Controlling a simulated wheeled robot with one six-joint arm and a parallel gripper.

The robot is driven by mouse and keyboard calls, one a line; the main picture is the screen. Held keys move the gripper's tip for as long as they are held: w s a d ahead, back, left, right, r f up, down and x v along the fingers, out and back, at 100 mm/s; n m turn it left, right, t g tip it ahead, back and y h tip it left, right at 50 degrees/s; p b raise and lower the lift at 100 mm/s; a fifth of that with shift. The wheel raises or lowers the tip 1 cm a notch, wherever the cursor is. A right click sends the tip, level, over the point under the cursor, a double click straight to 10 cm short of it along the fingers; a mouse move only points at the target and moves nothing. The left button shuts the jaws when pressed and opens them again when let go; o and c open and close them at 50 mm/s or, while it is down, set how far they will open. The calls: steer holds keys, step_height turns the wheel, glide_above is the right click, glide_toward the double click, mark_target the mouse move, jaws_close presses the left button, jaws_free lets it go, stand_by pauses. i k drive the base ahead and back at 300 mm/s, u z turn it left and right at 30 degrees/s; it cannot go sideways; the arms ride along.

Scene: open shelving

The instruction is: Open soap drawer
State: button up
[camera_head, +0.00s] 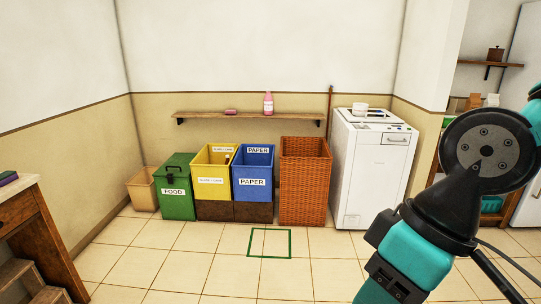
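A white washing machine (365,175) stands at the back right against the wall. Its soap drawer (397,139) is the small panel with a handle at the upper right of its front, and it looks closed. My teal and dark grey arm fills the right side of the head view, in front of and to the right of the machine. It hides part of the floor and the shelving behind. My gripper's fingertips cannot be made out in this view.
A tall wicker basket (305,183) stands just left of the machine. Further left are blue (253,172), yellow (214,173) and green (174,190) bins. A wall shelf (215,115) holds a pink bottle (268,103). A green square outline (270,257) marks clear tiled floor. A wooden table (20,210) is at left.

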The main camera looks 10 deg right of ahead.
mark_target(387, 138)
steer(key=z, duration=0.05)
steer(key=i, duration=2.1)
steer(key=z, duration=0.85)
steer(key=i, duration=1.7)
steer(key=z, duration=0.65)
